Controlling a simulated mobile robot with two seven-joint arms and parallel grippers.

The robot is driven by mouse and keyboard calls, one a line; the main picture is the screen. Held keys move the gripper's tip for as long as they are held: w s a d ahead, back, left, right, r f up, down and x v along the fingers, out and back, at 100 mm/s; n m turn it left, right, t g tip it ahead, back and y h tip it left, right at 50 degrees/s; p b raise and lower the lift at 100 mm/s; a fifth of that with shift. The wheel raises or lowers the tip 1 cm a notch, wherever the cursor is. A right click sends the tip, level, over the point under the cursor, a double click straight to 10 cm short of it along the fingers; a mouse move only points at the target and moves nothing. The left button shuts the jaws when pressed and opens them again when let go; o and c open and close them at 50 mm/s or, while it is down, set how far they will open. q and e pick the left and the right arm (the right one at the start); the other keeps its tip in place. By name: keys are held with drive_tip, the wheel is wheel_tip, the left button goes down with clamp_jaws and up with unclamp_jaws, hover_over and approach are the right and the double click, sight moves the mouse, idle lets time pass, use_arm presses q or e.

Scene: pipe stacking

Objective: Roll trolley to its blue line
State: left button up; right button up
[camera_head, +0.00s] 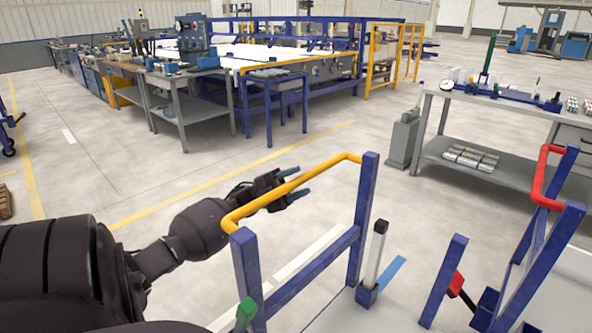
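The trolley has a blue frame (366,205) and a yellow handle bar (295,184) in the lower middle of the head view. My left arm comes in from the left. My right gripper is out of view.
A blue frame with a red handle (541,183) stands at the right. A grey workbench (505,115) stands behind it, with a grey canister (403,138) beside it. Workbenches (178,90) and a blue machine fill the back. Open floor (100,170) with yellow lines lies left and centre.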

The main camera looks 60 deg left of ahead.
use_arm(q)
drive_tip(key=b+v, duration=0.1)
drive_tip(key=v, duration=0.9)
drive_tip(key=shift+s+a+f, duration=0.2)
drive_tip(key=shift+a, duration=0.05)
idle(0.5)
